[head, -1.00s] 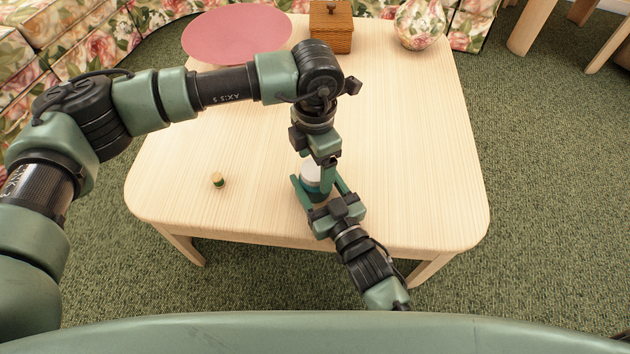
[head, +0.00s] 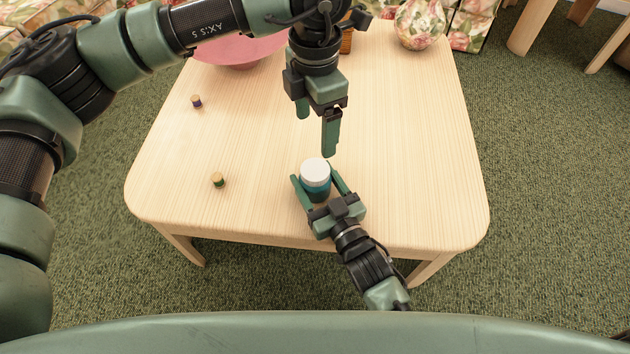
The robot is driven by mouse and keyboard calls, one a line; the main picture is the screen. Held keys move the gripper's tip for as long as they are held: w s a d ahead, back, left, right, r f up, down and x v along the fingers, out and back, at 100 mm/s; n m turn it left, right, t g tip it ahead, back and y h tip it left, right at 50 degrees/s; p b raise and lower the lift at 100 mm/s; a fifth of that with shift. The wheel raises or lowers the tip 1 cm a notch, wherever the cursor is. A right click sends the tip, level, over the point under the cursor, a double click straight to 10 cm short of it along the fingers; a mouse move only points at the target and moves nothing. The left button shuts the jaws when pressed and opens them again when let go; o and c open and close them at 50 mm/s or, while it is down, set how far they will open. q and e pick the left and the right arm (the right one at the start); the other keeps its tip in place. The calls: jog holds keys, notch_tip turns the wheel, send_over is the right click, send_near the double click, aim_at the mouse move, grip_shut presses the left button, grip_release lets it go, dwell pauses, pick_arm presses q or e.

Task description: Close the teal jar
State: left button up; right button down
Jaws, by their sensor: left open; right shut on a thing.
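The teal jar (head: 318,191) stands upright on the table near its front edge, with a white lid (head: 314,170) sitting on its top. The lid looks level; I cannot tell how tightly it sits. My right gripper (head: 318,183) is shut on the jar's body, one finger on each side, reaching in from the front. My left gripper (head: 316,130) is open and empty, pointing down above and a little behind the jar, apart from the lid.
On the pale wooden table (head: 410,150) stand a small green-sided cork-like piece (head: 218,180) and a small purple one (head: 196,101) at left. A pink dish (head: 240,52) and a floral vase (head: 419,25) are at the back. The table's right side is clear.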

aim_at(323, 193)
jog(key=shift+c, duration=1.3)
grip_release()
jog(key=shift+s, duration=0.1)
jog(key=p+v, duration=0.2)
jog(key=v, duration=0.5)
jog(key=shift+s+d, duration=0.15)
jog(key=shift+s, duration=0.15)
